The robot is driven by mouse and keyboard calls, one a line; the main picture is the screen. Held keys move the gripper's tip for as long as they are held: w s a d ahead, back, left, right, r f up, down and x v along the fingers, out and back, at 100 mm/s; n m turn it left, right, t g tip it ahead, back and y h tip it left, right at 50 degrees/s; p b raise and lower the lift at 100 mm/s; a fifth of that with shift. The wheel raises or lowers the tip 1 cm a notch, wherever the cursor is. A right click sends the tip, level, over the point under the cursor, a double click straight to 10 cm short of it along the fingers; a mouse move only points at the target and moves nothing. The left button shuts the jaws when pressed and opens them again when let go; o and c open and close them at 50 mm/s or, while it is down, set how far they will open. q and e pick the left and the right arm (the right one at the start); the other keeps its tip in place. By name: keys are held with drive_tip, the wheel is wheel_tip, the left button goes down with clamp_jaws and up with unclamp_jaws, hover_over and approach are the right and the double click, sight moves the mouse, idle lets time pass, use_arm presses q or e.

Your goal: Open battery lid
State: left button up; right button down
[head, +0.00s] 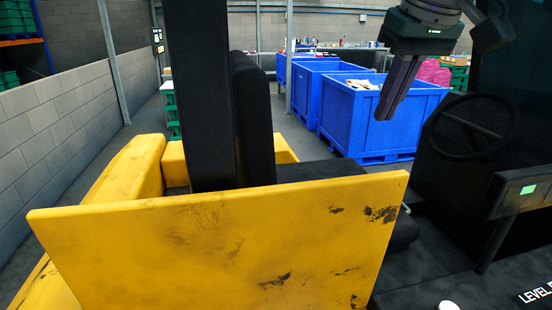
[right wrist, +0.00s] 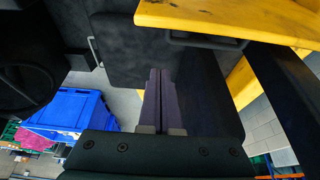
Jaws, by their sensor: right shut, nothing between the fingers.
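A large scuffed yellow panel (head: 215,240), which I take to be the battery lid, fills the lower middle of the head view. Its top edge lies in front of a black seat (head: 255,120). I cannot tell whether the lid is raised. The right wrist view shows a yellow slab (right wrist: 215,18) at its top, with a dark handle-like bar (right wrist: 205,42) along it. My right gripper (head: 384,116) is shut and empty, pointing down, up and right of the panel and apart from it. Its closed fingers (right wrist: 160,72) point toward the dark seat in the wrist view. My left gripper is not in view.
A black steering wheel (head: 472,125) and a dark console stand at the right. A black post (head: 196,95) rises beside the seat. Blue crates (head: 345,115) stand on the floor behind. A grey block wall (head: 60,120) runs along the left.

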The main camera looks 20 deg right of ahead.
use_arm(q)
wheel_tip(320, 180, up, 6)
drive_tip(key=p, duration=0.6)
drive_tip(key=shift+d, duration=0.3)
use_arm(e)
wheel_tip(320, 180, down, 9)
drive_tip(key=shift+s+d+f, duration=0.15)
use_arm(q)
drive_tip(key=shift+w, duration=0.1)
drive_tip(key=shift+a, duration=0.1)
